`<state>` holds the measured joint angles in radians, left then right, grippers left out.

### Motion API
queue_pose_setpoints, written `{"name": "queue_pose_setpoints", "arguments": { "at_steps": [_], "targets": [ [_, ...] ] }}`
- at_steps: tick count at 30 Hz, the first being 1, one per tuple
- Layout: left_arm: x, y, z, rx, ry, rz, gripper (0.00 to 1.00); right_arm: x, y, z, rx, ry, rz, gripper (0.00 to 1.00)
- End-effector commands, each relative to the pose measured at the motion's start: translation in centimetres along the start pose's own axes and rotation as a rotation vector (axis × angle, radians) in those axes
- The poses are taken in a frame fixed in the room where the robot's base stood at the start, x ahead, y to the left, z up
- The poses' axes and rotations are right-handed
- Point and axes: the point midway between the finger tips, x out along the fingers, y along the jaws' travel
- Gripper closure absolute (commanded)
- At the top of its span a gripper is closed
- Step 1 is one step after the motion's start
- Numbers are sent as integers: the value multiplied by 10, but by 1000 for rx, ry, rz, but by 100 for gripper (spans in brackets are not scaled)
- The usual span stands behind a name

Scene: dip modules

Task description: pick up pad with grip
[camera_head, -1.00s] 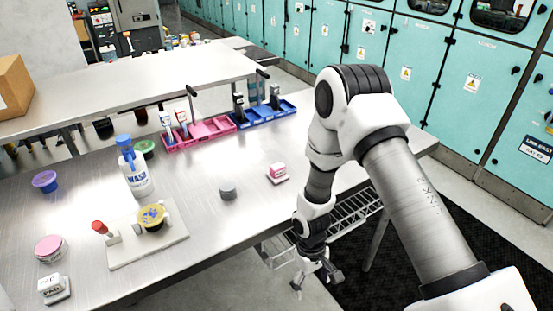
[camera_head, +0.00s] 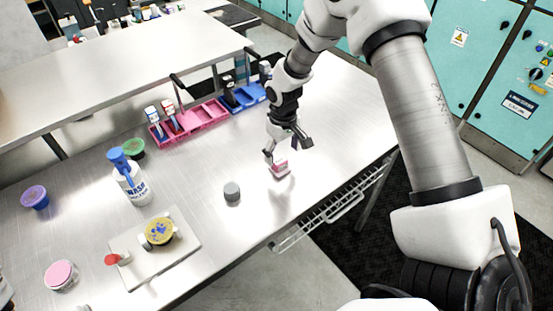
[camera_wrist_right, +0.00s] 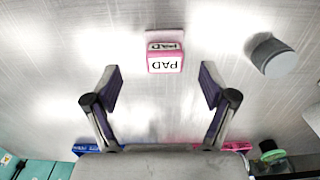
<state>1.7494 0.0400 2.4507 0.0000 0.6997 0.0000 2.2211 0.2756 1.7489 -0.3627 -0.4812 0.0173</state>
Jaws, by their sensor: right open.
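The pad (camera_head: 281,172), a small pink and white block, sits on the metal table just below my right gripper (camera_head: 287,152). In the right wrist view the pad (camera_wrist_right: 165,62) shows its white face with the letters PAD and a pink rim. There it lies ahead of the fingertips of my right gripper (camera_wrist_right: 161,88), roughly centred between them. The fingers are spread wide, with nothing between them. My left gripper is not in view.
A grey cylinder (camera_head: 232,192) stands left of the pad. Pink (camera_head: 196,122) and blue (camera_head: 243,97) trays lie behind. A wash bottle (camera_head: 131,181) and a white board (camera_head: 185,253) with a yellow-topped jar (camera_head: 160,232) are at the left.

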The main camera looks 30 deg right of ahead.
Motion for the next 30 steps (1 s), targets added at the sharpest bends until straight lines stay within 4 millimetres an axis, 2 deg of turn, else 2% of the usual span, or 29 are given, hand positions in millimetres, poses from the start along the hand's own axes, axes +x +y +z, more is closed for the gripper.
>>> {"name": "queue_pose_setpoints", "arguments": {
  "at_steps": [4,8,15,20,21,30],
  "targets": [
    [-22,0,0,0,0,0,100,20,-5,-3,-1,-5,1,17],
    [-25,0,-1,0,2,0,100,43,-5,-3,-1,-3,1,17],
    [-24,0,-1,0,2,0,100,48,-5,-4,-1,1,1,17],
    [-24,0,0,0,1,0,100,48,-5,-4,-1,0,1,73],
    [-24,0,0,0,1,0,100,48,-5,-4,-1,0,1,88],
    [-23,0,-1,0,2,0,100,49,-5,-4,-1,1,0,89]
  ]
}}
